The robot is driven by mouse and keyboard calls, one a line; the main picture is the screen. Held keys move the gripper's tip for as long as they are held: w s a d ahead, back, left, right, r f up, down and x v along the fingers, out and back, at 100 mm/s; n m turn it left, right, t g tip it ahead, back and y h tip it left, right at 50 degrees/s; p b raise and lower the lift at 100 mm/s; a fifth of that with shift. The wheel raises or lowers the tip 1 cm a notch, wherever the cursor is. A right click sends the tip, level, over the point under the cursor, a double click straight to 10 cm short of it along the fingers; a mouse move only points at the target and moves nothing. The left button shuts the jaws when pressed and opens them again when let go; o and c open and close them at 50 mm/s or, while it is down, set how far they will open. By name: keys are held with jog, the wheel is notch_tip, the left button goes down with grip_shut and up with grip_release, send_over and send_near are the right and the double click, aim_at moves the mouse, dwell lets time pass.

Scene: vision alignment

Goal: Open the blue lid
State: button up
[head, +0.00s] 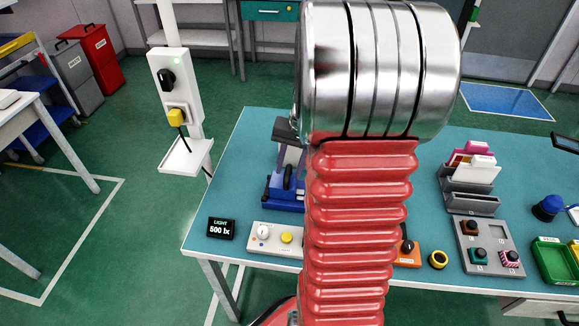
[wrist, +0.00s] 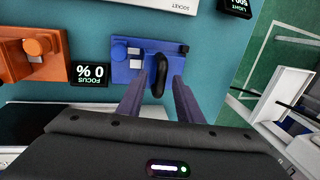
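A blue fixture with a raised black handle stands on the teal table. The blue fixture (wrist: 124,70) is at the top centre of the wrist view, and the black handle (wrist: 160,70) is at its right part. In the head view the blue fixture (head: 285,198) is left of my arm, partly hidden by it. I cannot tell which blue part is the lid. My gripper (wrist: 158,88) is open, with one finger on each side of the handle. Gaps show between the fingers and the handle; contact cannot be judged. In the head view my gripper (head: 289,155) is above the fixture.
A black "FOCUS 0 %" display (wrist: 90,73) and an orange fixture (wrist: 30,55) are beside the blue one. A light display (head: 221,228) and a white control panel (head: 275,238) are nearer the table's front edge. A grey block panel (head: 489,257) is to the right.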

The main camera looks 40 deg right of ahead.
jog(key=shift+c, duration=0.3)
grip_shut()
dwell(0.3)
jog(key=shift+a, duration=0.15)
